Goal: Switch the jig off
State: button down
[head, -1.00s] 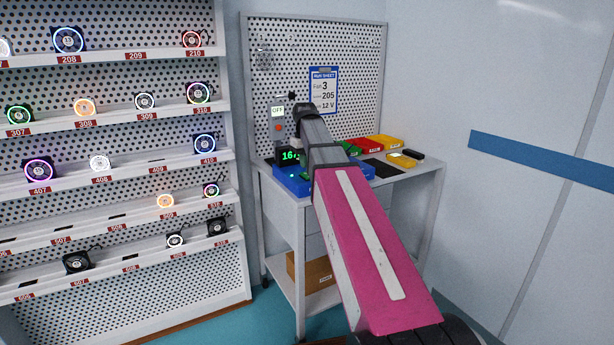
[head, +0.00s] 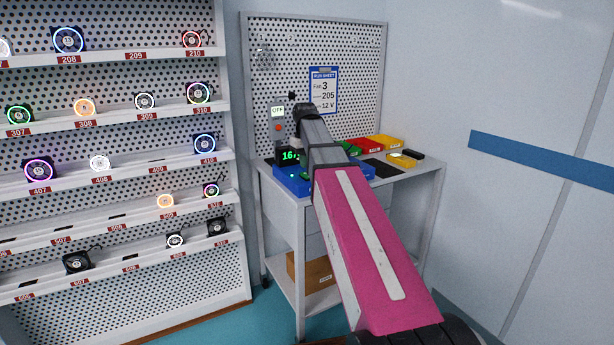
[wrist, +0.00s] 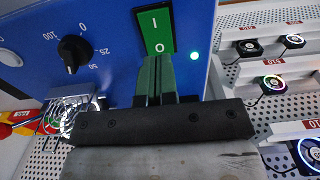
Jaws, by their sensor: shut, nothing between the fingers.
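The jig is a blue box (head: 292,181) on the bench, partly hidden behind my arm in the head view. A green readout (head: 289,156) shows digits starting with 16. A black knob (wrist: 75,48) with a 0 to 100 scale is left of the switch.
A metal part (wrist: 70,105) juts out below the knob, left of my fingers. On the bench (head: 425,172) are red (head: 366,146) and yellow bins (head: 386,141). Fan shelves (head: 110,155) stand to the left.

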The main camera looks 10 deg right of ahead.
aim_at(305, 173)
jog(key=shift+f, duration=1.25)
dwell(0.8)
jog(key=shift+r, duration=3.55)
